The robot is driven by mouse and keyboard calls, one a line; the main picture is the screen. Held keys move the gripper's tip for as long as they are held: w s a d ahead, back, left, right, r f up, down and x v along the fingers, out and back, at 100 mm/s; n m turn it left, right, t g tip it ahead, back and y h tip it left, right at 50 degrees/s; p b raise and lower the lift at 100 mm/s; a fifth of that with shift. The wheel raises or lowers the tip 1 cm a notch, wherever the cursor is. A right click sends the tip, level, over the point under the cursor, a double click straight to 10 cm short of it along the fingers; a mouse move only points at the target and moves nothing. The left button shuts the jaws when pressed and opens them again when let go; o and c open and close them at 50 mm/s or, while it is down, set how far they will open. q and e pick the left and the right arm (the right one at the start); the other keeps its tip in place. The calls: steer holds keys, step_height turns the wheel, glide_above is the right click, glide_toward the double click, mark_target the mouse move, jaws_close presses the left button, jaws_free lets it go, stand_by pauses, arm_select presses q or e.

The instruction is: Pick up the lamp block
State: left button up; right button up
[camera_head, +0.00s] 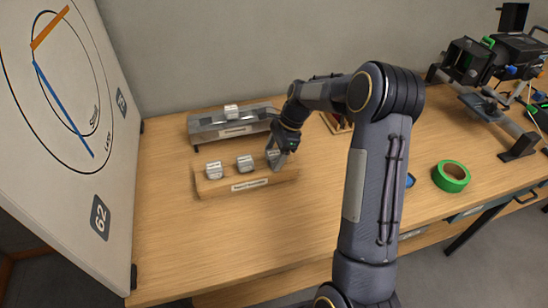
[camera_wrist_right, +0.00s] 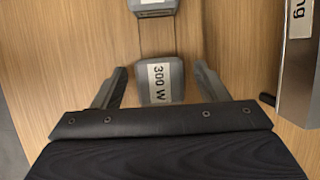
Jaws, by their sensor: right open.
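A grey lamp block with a white "300 W" label (camera_wrist_right: 160,82) lies between the two open fingers of my right gripper (camera_wrist_right: 160,88) in the right wrist view, with a gap on each side. In the head view my right gripper (camera_head: 277,155) is over the rightmost block on a wooden rack (camera_head: 220,187), and mostly hides that block. A second grey block (camera_head: 245,163) and a third (camera_head: 214,170) stand to its left on the rack. The near neighbour also shows at the top of the right wrist view (camera_wrist_right: 152,7). My left gripper is not in view.
A grey metal fader box (camera_head: 225,129) with a small block (camera_head: 231,111) on it stands behind the rack. A green tape roll (camera_head: 451,176) and black lighting gear (camera_head: 480,60) are at the right. A tall white board (camera_head: 60,120) borders the left. The front left table is clear.

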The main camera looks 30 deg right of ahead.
steer(key=c, duration=0.9)
steer(key=shift+c, duration=0.4)
steer(key=shift+r, duration=0.1)
